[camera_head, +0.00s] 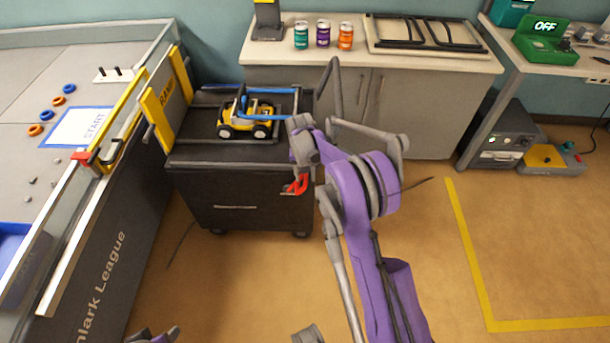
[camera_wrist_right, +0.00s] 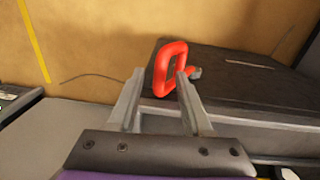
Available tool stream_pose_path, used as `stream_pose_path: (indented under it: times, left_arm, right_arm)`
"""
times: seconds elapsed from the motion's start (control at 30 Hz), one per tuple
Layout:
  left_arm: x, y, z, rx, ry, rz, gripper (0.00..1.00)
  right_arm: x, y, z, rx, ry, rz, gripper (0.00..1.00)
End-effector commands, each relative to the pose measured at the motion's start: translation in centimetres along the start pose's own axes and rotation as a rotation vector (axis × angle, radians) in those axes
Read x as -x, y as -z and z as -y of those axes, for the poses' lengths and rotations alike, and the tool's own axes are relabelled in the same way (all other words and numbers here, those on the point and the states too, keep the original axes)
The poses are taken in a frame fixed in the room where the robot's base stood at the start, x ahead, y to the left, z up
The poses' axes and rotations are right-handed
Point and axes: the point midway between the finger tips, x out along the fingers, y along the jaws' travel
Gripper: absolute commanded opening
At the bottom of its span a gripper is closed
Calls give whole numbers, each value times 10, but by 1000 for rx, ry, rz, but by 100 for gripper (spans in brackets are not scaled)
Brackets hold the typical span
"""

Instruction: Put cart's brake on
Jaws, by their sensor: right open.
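The cart (camera_head: 240,190) is a dark grey box on small wheels beside the field table, in the head view. A red loop-shaped brake handle (camera_head: 299,185) sits at its front right upper edge. It also shows in the right wrist view (camera_wrist_right: 162,80). My right gripper (camera_head: 298,166) is just above the handle, its fingers partly hidden in the head view. In the right wrist view its fingers (camera_wrist_right: 160,74) are open and the red loop shows at and between their tips, with no clear grip. My left gripper (camera_head: 155,335) shows only partly at the bottom edge.
A yellow toy vehicle (camera_head: 245,125) sits on the cart's top. A yellow ramp panel (camera_head: 165,97) stands at the cart's left, next to the field table (camera_head: 105,235). A white-topped cabinet (camera_head: 420,110) is behind. The floor in front and right is clear.

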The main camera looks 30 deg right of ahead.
Motion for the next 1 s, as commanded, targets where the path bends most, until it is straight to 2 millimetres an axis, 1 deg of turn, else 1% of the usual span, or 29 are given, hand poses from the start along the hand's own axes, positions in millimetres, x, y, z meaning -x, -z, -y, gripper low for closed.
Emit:
stream_pose_path:
  times: [0.1, 0.13, 0.4, 1.0]
  left_arm:
    - [0, 0, 0, 0, 0, 0, 50]
    - [0, 0, 0, 0, 0, 0, 50]
    - [0, 0, 0, 0, 0, 0, 50]
    - [0, 0, 0, 0, 0, 0, 50]
  right_arm:
    - [0, 0, 0, 0, 0, 0, 50]
    - [0, 0, 0, 0, 0, 0, 48]
    - [0, 0, 0, 0, 0, 0, 0]
    - [1, 0, 0, 0, 0, 0, 0]
